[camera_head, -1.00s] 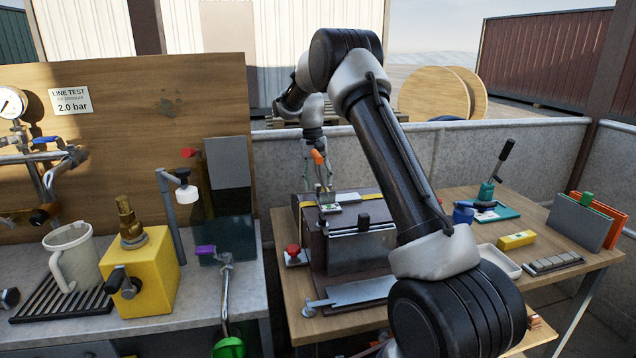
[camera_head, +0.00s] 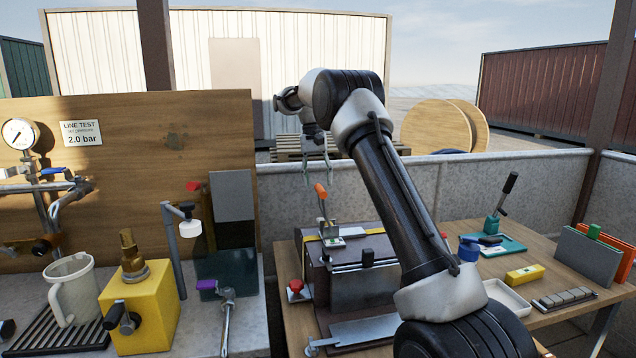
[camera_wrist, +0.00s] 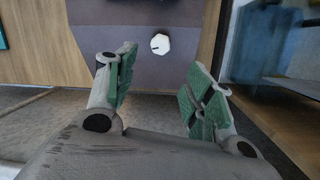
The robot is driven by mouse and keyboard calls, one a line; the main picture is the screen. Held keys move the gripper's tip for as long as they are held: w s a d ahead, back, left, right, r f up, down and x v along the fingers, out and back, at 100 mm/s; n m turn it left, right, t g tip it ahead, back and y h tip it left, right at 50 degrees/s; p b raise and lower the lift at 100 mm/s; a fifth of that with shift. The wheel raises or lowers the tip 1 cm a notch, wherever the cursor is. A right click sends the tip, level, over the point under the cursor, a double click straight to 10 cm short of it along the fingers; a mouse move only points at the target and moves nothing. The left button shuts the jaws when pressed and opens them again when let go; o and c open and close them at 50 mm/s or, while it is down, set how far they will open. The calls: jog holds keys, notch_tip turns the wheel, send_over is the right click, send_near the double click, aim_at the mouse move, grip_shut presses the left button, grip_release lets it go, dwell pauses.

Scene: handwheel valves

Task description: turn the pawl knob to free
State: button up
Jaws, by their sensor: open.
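My gripper (camera_head: 318,172) is open and empty, with its green-padded fingers spread. It hangs above an orange-handled lever (camera_head: 320,191) that stands upright on a dark box (camera_head: 365,285) on the right-hand table. There is a clear gap between the fingertips and the handle in the picture. In the wrist view the open gripper (camera_wrist: 160,95) has a small white faceted knob (camera_wrist: 160,44) with a dark mark beyond it, on a purple-grey face (camera_wrist: 118,30). The knob is apart from both fingers. I cannot tell for sure which part is the pawl knob.
A red knob (camera_head: 295,286) sits left of the box, and a black block (camera_head: 367,258) is on its top. A white tray (camera_head: 507,297), yellow block (camera_head: 525,274) and upright black-handled lever (camera_head: 507,190) stand to the right. A low wall (camera_head: 450,185) runs behind.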

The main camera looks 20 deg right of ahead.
jog(key=s+d+f+y, duration=0.1)
jog(key=s+d, duration=0.1)
jog(key=d, duration=0.3)
jog(key=a+f+n, duration=0.1)
jog(key=f+n, duration=0.2)
jog(key=a+f+n+y, duration=0.1)
jog(key=a+f+n, duration=0.1)
jog(key=f+n, duration=0.2)
jog(key=s+a+f+n+t+y, duration=0.1)
jog(key=f+n, duration=0.2)
jog(key=n, duration=0.1)
jog(key=shift+a+f, duration=0.3)
jog(key=shift+f, duration=0.05)
jog(key=c, duration=1)
jog(key=shift+m+h, duration=0.4)
jog(key=shift+m, duration=0.9)
